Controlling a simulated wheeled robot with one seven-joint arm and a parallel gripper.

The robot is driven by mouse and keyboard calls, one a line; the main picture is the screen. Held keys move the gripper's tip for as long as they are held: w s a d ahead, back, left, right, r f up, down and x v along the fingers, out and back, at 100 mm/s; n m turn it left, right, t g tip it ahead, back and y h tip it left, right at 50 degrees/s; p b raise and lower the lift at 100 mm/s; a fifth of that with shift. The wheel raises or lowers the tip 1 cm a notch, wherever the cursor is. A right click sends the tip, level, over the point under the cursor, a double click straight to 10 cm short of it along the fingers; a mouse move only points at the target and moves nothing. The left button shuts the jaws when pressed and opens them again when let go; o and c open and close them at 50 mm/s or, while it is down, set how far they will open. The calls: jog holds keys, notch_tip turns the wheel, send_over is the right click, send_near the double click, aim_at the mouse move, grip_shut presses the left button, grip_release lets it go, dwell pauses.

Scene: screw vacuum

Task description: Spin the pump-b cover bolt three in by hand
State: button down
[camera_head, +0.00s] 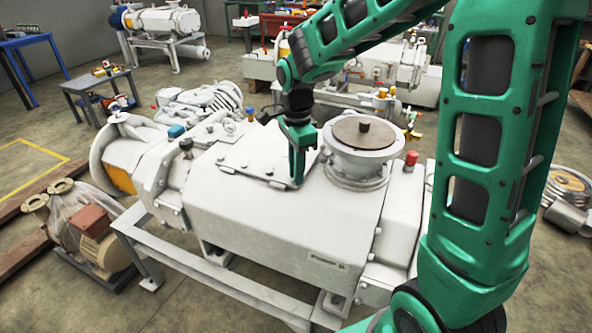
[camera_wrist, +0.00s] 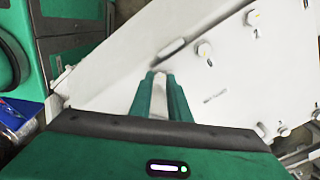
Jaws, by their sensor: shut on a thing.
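The pump (camera_head: 295,225) is a large white machine with a bolted cover plate (camera_head: 238,160) on its top. My gripper (camera_head: 297,182) points down at the right edge of this plate. In the wrist view the two green fingers (camera_wrist: 160,76) are close together, shut on a cover bolt. The fingers hide most of this bolt, so how deep it sits cannot be told. Other bolts show on the white surface in the wrist view, one at the middle right (camera_wrist: 204,50) and one near the top right (camera_wrist: 255,17).
A round flanged port with a brown disc (camera_head: 363,133) stands just right of my gripper. A red-capped fitting (camera_head: 411,158) is farther right. A blue-capped part (camera_head: 176,131) stands on the left side. A steel frame (camera_head: 200,280) runs along the front.

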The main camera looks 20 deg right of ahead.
jog(key=shift+w+a+r, duration=0.15)
jog(key=shift+w, duration=0.1)
jog(key=c, duration=1.7)
grip_release()
jog(key=shift+o, duration=0.2)
jog(key=shift+s, duration=0.1)
notch_tip(320, 180, up, 11)
jog(key=shift+f, duration=0.2)
